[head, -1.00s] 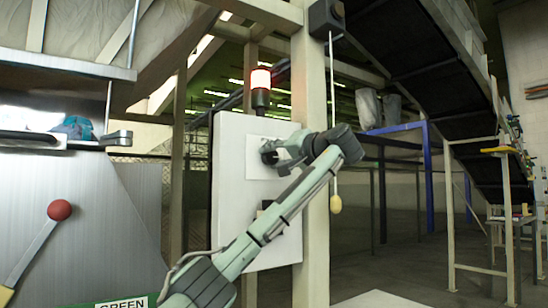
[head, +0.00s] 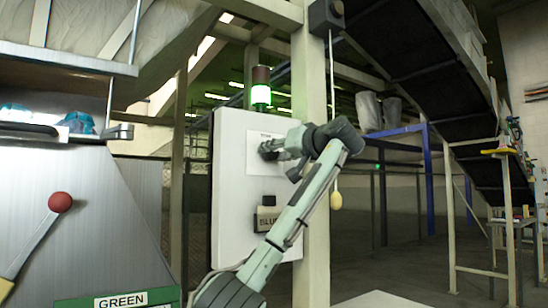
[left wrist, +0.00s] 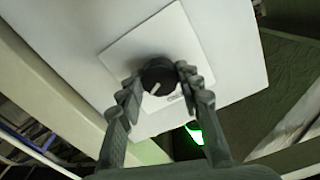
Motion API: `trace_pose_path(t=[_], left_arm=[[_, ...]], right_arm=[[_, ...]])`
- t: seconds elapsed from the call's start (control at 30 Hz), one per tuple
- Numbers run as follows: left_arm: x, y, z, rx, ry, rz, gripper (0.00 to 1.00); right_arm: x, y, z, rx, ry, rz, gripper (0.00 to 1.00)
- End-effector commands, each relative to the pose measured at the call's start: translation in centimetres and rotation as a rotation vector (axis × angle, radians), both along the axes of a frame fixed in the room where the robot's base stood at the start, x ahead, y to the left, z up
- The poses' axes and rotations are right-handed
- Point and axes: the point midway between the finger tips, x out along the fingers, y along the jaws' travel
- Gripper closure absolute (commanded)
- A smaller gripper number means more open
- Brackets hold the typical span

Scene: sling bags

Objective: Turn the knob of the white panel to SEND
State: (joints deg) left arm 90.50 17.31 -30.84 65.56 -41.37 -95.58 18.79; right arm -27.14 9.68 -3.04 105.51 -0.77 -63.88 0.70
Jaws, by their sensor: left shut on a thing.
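The white panel (head: 230,190) stands upright on the post, with a paler square plate (head: 262,178) on it. My left gripper (head: 268,151) reaches this plate from the right. In the left wrist view, the black round knob (left wrist: 159,76) sits on the plate (left wrist: 118,47) and bears a pale pointer mark toward the lower left of that picture. My left gripper (left wrist: 160,85) is shut on the knob, one finger on each side. Small print beside the knob is too small to read. My right gripper is not in view.
A signal lamp (head: 261,95) above the panel glows green. A red-balled lever (head: 60,202) and blue bags (head: 77,122) are at left. A pull cord with a yellow end (head: 336,200) hangs right of the post.

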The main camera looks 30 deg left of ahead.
Motion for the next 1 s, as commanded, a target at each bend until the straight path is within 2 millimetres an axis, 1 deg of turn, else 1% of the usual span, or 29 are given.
trace_pose_path(t=[0.2, 0.43, 0.73, 0.9, 1.0], left_arm=[[0.1, -0.1, -0.1, -0.080, -0.192, -0.003, 0.94], [0.0, -0.1, 0.0, -0.164, -0.393, -0.002, 0.94], [0.0, -0.1, 0.1, -0.271, -0.655, -0.001, 0.94], [0.0, -0.1, 0.1, -0.327, -0.789, -0.001, 0.94], [-0.1, -0.1, 0.1, -0.354, -0.859, -0.002, 0.94]], right_arm=[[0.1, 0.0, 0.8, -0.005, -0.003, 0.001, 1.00], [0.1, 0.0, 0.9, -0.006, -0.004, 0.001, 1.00], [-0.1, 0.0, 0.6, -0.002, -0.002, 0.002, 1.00], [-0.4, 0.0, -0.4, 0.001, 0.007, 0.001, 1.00], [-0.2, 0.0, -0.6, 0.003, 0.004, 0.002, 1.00]])
